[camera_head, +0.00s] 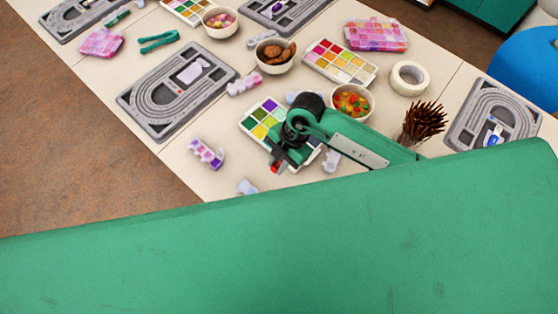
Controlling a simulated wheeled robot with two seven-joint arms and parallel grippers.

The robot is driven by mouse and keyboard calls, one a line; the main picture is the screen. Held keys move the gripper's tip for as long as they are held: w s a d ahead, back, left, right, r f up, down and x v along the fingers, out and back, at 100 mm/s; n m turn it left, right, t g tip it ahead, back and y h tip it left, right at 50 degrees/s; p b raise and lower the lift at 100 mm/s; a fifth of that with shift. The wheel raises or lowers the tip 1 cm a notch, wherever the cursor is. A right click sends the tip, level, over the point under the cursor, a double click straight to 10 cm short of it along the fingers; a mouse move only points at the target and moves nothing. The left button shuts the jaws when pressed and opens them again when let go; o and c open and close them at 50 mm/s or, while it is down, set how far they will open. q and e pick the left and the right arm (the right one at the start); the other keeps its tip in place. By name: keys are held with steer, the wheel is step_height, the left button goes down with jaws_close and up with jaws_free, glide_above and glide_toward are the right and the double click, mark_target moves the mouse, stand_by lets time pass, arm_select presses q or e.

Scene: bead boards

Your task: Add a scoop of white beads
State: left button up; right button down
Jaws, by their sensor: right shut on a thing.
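My right gripper (281,165) reaches in from the right on a green arm and points down over the near edge of a bead tray. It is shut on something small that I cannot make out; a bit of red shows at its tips. The bead tray (256,113) has green, yellow and purple compartments, and the arm hides its right part. Another tray (340,62) behind it has pink, yellow and pale compartments. A grey bead board (150,108) lies to the left with a white piece (190,72) on it. I cannot identify a scoop. My left gripper is out of view.
A bowl of colourful pieces (352,103) and a bundle of brown sticks (424,122) stand close to the right arm. A tape roll (408,79), a bowl of brown pieces (274,56) and a purple item (206,153) lie around. A large green surface fills the foreground.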

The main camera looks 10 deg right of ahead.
steer(key=shift+w+d+f+y+b, duration=0.15)
steer(key=shift+d+f+y+b, duration=0.2)
steer(key=shift+f+b, duration=0.25)
steer(key=b, duration=0.1)
steer(key=d+f+g+y+b, duration=0.1)
steer(key=b, duration=0.1)
steer(key=shift+w+f+y, duration=0.2)
steer(key=shift+w+y, duration=0.05)
steer(key=shift+w, duration=0.15)
steer(key=shift+w+d+f+b, duration=0.1)
steer(key=shift+f+b, duration=0.3)
steer(key=shift+f, duration=0.2)
steer(key=shift+w+d+f+b, duration=0.1)
steer(key=shift+f+b, duration=0.25)
steer(key=shift+f, duration=0.25)
steer(key=shift+r, duration=0.1)
